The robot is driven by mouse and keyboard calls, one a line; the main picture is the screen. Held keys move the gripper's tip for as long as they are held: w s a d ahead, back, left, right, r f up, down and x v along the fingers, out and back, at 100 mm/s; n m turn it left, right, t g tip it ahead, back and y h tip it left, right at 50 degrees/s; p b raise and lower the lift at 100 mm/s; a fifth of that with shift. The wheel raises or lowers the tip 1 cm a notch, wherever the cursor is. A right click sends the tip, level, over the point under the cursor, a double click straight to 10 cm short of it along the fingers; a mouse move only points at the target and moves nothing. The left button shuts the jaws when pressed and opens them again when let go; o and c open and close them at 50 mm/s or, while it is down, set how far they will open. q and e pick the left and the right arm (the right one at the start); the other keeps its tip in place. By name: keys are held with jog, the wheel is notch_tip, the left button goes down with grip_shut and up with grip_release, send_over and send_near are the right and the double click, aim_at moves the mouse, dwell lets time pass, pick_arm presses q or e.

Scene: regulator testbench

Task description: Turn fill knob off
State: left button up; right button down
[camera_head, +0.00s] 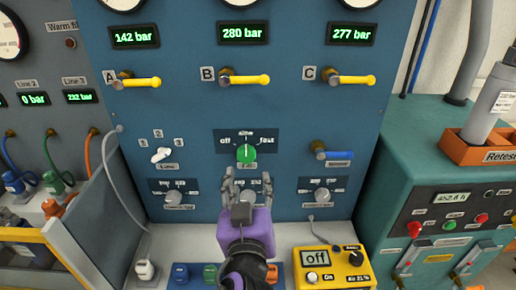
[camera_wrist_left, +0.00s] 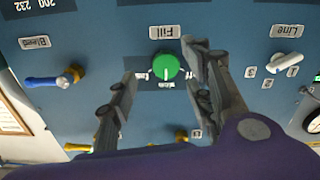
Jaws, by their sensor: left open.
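The green fill knob (camera_head: 246,153) is on the blue panel (camera_head: 190,110), under a small dial plate marked off, slow and fast. Its white mark points straight up, at the middle marking. The wrist view is upside down and shows the knob (camera_wrist_left: 166,67) beside its "Fill" label. My left gripper (camera_head: 247,177) is open just below and in front of the knob. In the wrist view its fingers (camera_wrist_left: 160,62) are spread to either side of the knob. I cannot tell if either finger touches it. My right gripper is in neither view.
Yellow valve handles A, B and C (camera_head: 245,79) run across the panel above. A blue bleed handle (camera_head: 332,155) is right of the knob, and a white line selector (camera_head: 161,154) is left. Small grey knobs (camera_head: 322,196) sit lower. A yellow meter (camera_head: 333,268) reads off.

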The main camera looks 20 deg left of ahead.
aim_at(248, 157)
pick_arm(q)
jog(key=w, duration=0.1)
jog(key=w+a+r, duration=0.1)
jog(key=w, duration=0.1)
jog(key=w+r+p, duration=0.1)
jog(key=shift+w+a, duration=0.15)
jog(key=shift+a, duration=0.2)
jog(key=shift+p+x, duration=0.3)
jog(key=shift+x, duration=0.85)
jog(key=shift+w+f, duration=0.15)
jog(key=shift+w, duration=0.2)
jog(key=shift+a, duration=0.1)
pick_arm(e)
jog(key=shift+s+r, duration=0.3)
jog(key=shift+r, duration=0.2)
pick_arm(q)
jog(key=shift+f, duration=0.1)
jog(key=shift+c, duration=0.5)
